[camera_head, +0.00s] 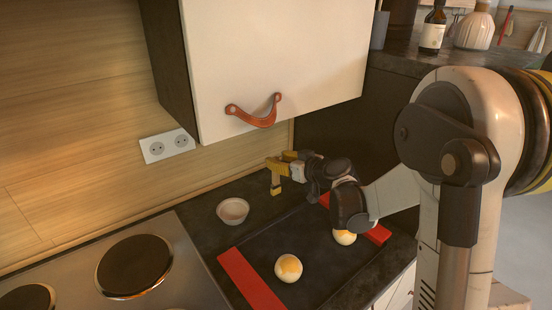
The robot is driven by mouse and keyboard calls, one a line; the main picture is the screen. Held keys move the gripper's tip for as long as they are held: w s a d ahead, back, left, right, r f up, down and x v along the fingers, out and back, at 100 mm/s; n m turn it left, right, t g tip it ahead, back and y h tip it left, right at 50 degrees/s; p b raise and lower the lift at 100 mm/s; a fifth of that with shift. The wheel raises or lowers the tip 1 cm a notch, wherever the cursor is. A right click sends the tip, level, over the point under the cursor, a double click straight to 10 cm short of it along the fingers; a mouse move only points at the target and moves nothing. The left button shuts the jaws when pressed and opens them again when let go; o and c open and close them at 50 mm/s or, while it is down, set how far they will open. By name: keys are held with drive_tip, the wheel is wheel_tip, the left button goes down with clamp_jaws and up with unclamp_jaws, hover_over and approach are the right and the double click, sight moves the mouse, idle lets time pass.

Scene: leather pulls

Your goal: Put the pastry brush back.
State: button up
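My gripper (277,178), with yellow finger parts and a dark body, is above the back of the dark counter, to the right of a small pale bowl (233,210). The gripper is small here and I cannot tell whether its fingers are open or shut, or whether they hold anything. I cannot make out a pastry brush anywhere in this view. A dark tray (245,268) with red ends lies on the counter. One glazed bun (288,268) sits on the tray, and another bun (344,237) is partly hidden by my arm.
A white wall cabinet (285,60) with a leather pull (256,112) hangs above the counter. A hob (135,265) is at the lower left. A socket (167,146) is on the wooden wall. A bottle (433,28) and a vase (474,28) stand on the upper right ledge.

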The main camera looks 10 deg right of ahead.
drive_tip(key=p+v, duration=0.2)
drive_tip(key=v, duration=0.8)
drive_tip(key=s+a+m+g+h, duration=0.2)
drive_tip(key=s+g+h, duration=0.1)
drive_tip(key=s, duration=1)
drive_tip(key=s+a+m+g+h, duration=0.2)
drive_tip(key=s+g, duration=0.1)
drive_tip(key=s, duration=1.1)
drive_tip(key=shift+a+h, duration=0.2)
drive_tip(key=shift+h, duration=0.2)
drive_tip(key=shift+f, duration=0.1)
